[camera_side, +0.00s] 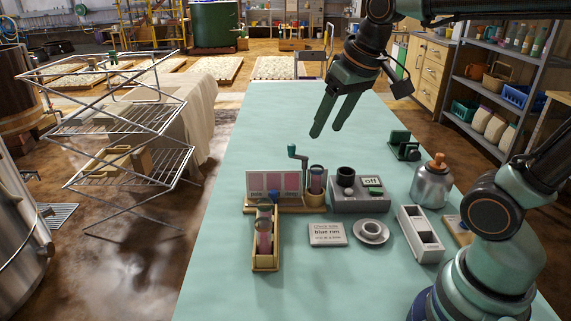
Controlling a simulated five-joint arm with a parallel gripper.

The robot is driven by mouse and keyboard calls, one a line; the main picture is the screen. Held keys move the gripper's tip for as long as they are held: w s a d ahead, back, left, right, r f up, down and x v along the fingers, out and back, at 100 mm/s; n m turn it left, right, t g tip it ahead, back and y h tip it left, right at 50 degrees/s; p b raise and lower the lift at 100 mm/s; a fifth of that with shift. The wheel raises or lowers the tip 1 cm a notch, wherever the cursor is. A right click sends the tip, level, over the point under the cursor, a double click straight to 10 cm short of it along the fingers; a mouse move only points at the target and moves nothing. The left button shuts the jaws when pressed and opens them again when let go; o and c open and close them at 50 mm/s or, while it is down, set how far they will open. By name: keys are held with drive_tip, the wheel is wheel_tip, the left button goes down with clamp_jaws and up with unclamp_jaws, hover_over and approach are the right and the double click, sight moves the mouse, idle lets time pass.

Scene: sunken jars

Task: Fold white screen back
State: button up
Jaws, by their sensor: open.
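A white-framed screen (273,185) with several pinkish panes stands upright on a wooden base (262,209), left of the middle of the table. A dark green crank-like handle (299,158) rises at its right end. My gripper (327,131) is open and empty, pointing down above the table, behind and above the screen. It touches nothing. What lies behind the screen is hidden.
A wooden tray (255,257) holding a jar is in front. A grey box (358,204) with an "off" label, a "blue rim" card (327,235), a cup on a saucer (372,239), a white divided box (421,237) and a metal bottle (432,184) stand rightward. The table's far part is clear.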

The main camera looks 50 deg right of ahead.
drive_tip(key=w+d+r+m+g, duration=0.1)
drive_tip(key=w+d+m, duration=0.1)
drive_tip(key=w, duration=0.3)
drive_tip(key=w+d+r+m+g, duration=0.1)
drive_tip(key=w+d+r, duration=0.1)
drive_tip(key=w, duration=0.3)
drive_tip(key=m+g, duration=0.3)
drive_tip(key=m, duration=0.1)
approach(292, 145)
wheel_tip(292, 145, down, 9)
drive_tip(key=shift+s+d+r, duration=0.1)
drive_tip(key=shift+c, duration=0.3)
clamp_jaws()
